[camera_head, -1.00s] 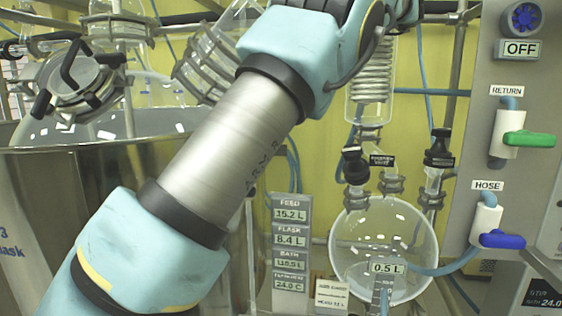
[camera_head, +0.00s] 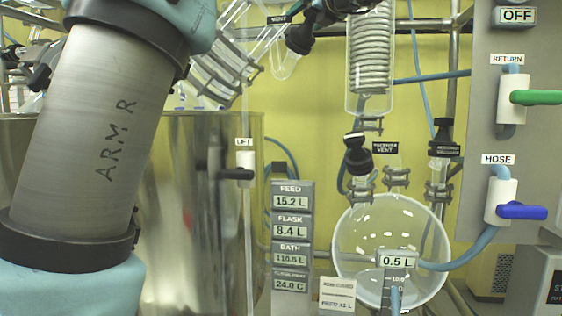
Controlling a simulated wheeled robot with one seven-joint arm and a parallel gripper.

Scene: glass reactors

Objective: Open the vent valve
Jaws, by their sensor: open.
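Two vent labels show. A small plate reading VENT (camera_head: 278,19) hangs at the top, beside a black knobbed fitting (camera_head: 299,39) on the glassware. A second plate reading RECEIVER VENT (camera_head: 385,148) sits above the round receiver flask (camera_head: 348,240), between a tilted black-capped fitting (camera_head: 358,158) on its left and an upright black-capped fitting (camera_head: 443,140) on its right. I cannot tell from the picture whether any of these is open or closed.
A metal bath vessel (camera_head: 190,230) stands at left, with a LIFT valve (camera_head: 240,172) before it. A grey panel at right carries a green RETURN handle (camera_head: 535,97) and a blue HOSE handle (camera_head: 522,211). A readout stack (camera_head: 289,240) stands left of the flask.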

